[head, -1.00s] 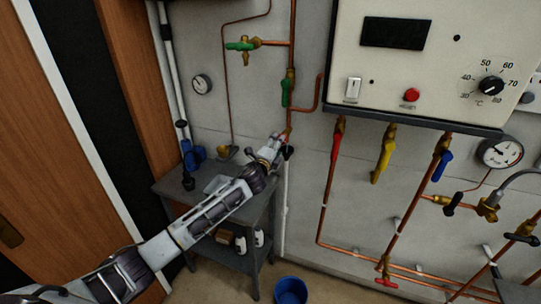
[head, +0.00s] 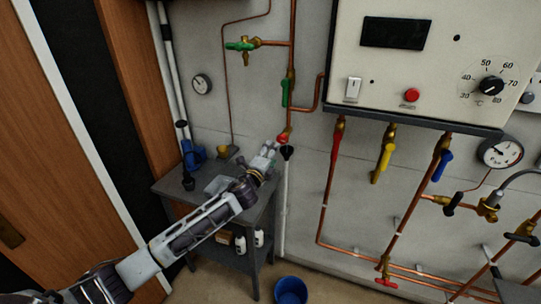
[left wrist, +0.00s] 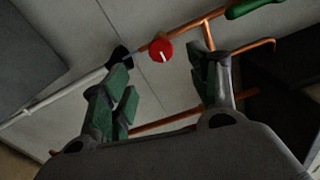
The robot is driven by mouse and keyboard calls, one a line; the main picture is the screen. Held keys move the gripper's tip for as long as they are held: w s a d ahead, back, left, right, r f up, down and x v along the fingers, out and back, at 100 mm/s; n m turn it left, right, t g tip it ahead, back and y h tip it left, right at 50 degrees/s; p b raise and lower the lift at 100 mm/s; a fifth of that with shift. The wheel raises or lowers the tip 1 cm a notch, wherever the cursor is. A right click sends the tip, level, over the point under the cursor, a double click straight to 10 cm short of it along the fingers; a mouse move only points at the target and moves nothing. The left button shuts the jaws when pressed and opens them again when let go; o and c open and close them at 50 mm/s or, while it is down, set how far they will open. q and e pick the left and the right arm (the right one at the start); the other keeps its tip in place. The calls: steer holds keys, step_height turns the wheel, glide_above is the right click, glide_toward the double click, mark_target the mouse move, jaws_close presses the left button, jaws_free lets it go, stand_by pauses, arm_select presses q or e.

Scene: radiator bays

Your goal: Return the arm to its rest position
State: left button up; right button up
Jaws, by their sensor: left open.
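My left arm reaches in from the lower left in the head view. Its gripper (head: 268,152) is in front of the wall, over the right part of the small grey table. In the left wrist view the two green-padded fingers (left wrist: 165,95) stand wide apart with nothing between them. A red knob with a white mark (left wrist: 160,50) lies beyond the fingertips, apart from them. In the head view this red knob (head: 283,139) sits on the copper pipe just above and right of the gripper. My right gripper is in neither view.
The grey table (head: 170,187) holds a blue item (head: 193,154) and a black plunger-like tool. A black funnel (head: 287,152) tops a white drainpipe right of the gripper. A blue bucket (head: 291,290) stands on the floor. The boiler panel (head: 430,75) and coloured valves are at right.

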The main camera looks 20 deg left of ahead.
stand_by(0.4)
arm_select(q)
steer(key=s+d+f+n+g+y, duration=0.2)
steer(key=s+f+n+g, duration=0.7)
steer(key=s+f, duration=0.85)
steer(key=s+f+n+g+h, duration=0.1)
steer(key=s+f+n+g, duration=0.3)
steer(key=s, duration=0.8)
steer(key=s+n+g+h, duration=0.1)
steer(key=s+n, duration=0.4)
steer(key=s, duration=0.6)
step_height(320, 180, down, 33)
steer(key=s+g, duration=0.2)
steer(key=s, duration=0.1)
steer(key=s+a+f+g, duration=0.1)
steer(key=s+a+f, duration=0.2)
steer(key=s+f, duration=1.7)
steer(key=shift+s+a+f+y, duration=0.15)
steer(key=shift+s+y, duration=0.15)
steer(key=shift+s, duration=0.75)
